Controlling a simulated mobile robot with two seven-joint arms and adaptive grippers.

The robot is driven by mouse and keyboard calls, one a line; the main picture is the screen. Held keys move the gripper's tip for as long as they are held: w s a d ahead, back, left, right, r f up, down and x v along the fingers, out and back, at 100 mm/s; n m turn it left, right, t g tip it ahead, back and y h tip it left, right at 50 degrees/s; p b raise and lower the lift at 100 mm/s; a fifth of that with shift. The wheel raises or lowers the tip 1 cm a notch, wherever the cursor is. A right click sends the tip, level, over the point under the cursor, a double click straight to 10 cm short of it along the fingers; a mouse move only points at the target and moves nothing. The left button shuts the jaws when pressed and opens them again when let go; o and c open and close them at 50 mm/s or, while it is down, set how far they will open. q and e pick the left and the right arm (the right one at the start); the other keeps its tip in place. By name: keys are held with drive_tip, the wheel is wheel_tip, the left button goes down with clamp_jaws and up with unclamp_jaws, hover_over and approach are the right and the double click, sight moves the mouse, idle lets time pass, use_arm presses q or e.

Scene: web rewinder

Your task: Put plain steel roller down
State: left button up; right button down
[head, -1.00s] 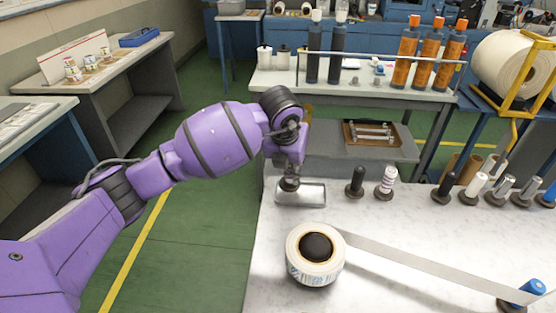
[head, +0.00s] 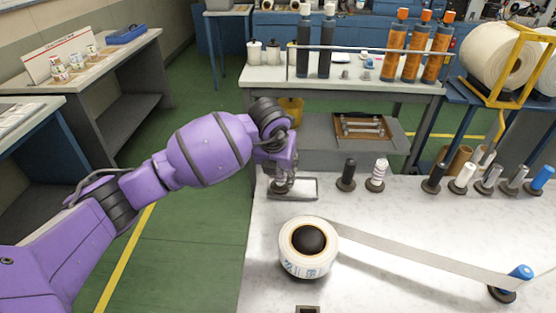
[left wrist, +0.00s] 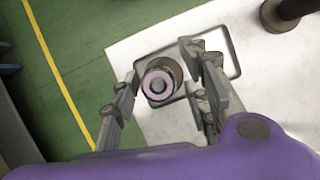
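My left gripper (head: 283,186) points down over the left part of a small shallow rectangular tray (head: 309,188) on the white marble table. In the left wrist view its two fingers (left wrist: 162,80) stand apart, one on each side of a short round roller seen end-on (left wrist: 158,83). The roller looks like plain metal with a purplish reflection and stands within the rim of the tray (left wrist: 236,62). A gap shows on the right finger's side; contact on the left is unclear. In the head view the gripper mostly hides the roller. My right gripper is not in view.
A black roller (head: 348,175) and a white-banded roller (head: 377,175) stand right of the tray. A tape roll (head: 308,248) sits in front, its web running to a blue roller (head: 512,284). Several rollers, including steel ones (head: 488,179), stand far right.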

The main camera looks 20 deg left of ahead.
use_arm(q)
drive_tip(key=shift+r, duration=0.25)
drive_tip(key=v, duration=1.1)
drive_tip(key=shift+r, duration=0.35)
